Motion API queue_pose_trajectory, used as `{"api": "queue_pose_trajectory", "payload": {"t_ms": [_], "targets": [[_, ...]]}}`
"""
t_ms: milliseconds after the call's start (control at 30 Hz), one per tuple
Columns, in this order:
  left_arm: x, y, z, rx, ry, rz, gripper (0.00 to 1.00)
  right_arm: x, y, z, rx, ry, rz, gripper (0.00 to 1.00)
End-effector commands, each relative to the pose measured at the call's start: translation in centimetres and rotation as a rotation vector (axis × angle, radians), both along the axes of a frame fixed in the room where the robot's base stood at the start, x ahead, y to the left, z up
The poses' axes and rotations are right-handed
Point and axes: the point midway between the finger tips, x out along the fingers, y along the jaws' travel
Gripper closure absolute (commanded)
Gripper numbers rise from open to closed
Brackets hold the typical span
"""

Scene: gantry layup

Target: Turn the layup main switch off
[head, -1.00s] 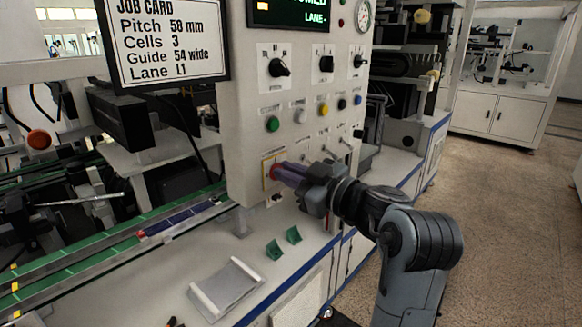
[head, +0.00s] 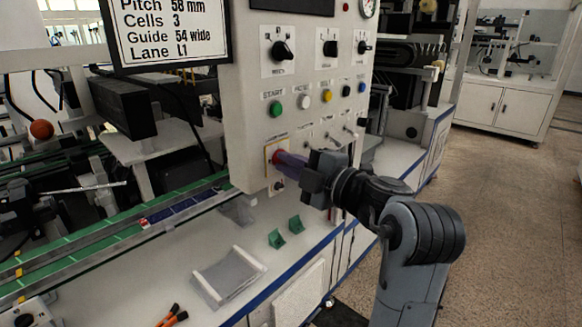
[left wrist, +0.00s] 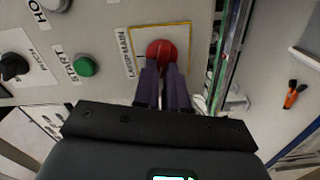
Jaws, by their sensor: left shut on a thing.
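The layup main switch is a red round knob (head: 276,157) on a yellow-edged plate, low on the panel's front. In the left wrist view the red knob (left wrist: 161,50) sits beside the label LAYUP MAIN. My left gripper (head: 284,161) has its purple fingers on either side of the knob and is shut on it. Its fingertips (left wrist: 161,68) overlap the knob's lower part in the left wrist view. The fingers hide part of the knob, and I cannot read its pointer position. My right gripper is in neither view.
Above the switch are a green START button (head: 276,108), a white button (head: 303,96), a yellow button (head: 327,95) and black selector knobs (head: 282,51). Small toggles lie close by the gripper. Below, the bench holds green brackets (head: 277,238) and a grey tray (head: 228,275).

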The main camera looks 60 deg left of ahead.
Motion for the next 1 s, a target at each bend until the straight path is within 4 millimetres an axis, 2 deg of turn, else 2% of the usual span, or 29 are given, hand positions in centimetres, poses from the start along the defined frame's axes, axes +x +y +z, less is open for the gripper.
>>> {"api": "queue_pose_trajectory", "payload": {"t_ms": [400, 1000], "targets": [[-0.1, 0.1, -0.5, 0.075, -0.226, 0.003, 1.0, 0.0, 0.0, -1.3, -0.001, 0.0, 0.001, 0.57], [-0.1, 0.1, -0.5, 0.091, -0.274, 0.002, 1.0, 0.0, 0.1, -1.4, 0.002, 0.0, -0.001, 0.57]]}}
